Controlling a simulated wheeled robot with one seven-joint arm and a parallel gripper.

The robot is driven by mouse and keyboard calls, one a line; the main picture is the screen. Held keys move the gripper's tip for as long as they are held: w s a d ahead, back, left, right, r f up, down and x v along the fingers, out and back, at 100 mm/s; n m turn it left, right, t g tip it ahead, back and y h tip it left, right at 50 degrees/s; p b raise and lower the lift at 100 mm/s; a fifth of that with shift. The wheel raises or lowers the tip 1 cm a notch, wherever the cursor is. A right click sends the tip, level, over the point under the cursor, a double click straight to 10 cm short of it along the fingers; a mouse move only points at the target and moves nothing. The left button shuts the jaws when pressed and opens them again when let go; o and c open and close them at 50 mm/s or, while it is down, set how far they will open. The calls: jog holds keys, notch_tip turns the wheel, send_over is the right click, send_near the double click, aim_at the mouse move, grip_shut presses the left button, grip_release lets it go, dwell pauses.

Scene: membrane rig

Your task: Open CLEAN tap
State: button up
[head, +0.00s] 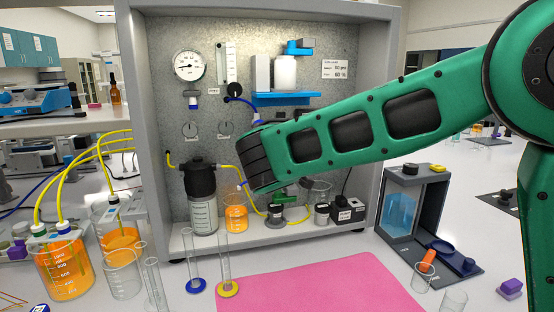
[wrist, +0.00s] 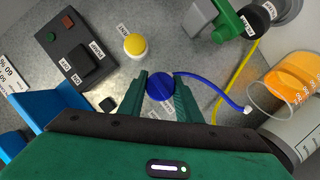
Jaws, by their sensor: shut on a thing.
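A round blue knob (wrist: 160,87), which looks like the CLEAN tap, sits on the grey panel in the wrist view. My gripper (wrist: 160,96) has its two green fingers on either side of it, shut on it. A blue tube (wrist: 222,93) runs from beside the knob to the right. In the head view my green arm covers this part of the panel, so the knob and fingers are hidden there.
A yellow knob (wrist: 135,44) is close above-left of the blue one. A black box with buttons (wrist: 77,55) and a blue shelf (wrist: 55,105) lie left. A beaker of orange liquid (wrist: 290,82) is at right. A pink mat (head: 320,288) lies before the rig.

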jog(key=shift+f, duration=0.1)
dwell(0.4)
jog(key=o, duration=1)
jog(key=shift+o, duration=0.2)
jog(key=v, duration=1)
jog(key=shift+s, duration=0.4)
jog(key=shift+a, duration=0.1)
